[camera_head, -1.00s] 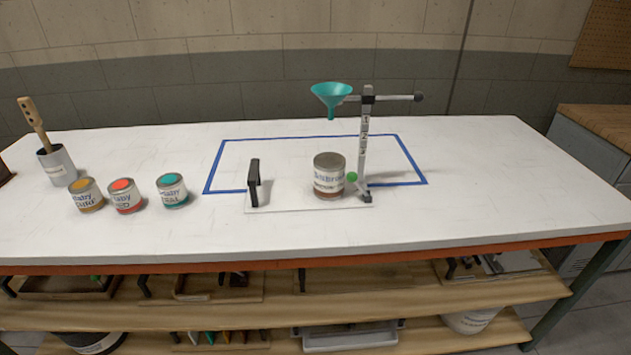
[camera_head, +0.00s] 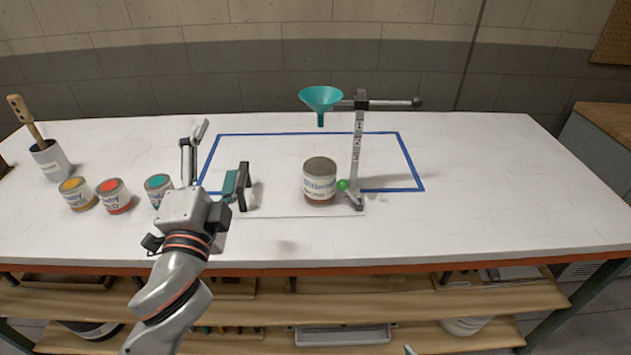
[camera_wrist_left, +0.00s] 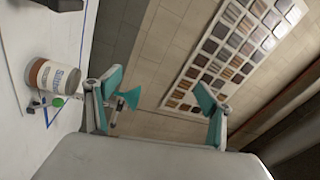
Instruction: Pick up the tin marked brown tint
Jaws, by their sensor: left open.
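A large tin (camera_head: 320,182) with a grey lid, a pale label and a brown band at its base stands upright on a thin white base plate. Its label print is too blurred to read surely. It also shows tilted in the left wrist view (camera_wrist_left: 52,78).
Small tins, ochre (camera_head: 77,195), red (camera_head: 114,196) and teal (camera_head: 158,188), stand left. The right bench is clear.

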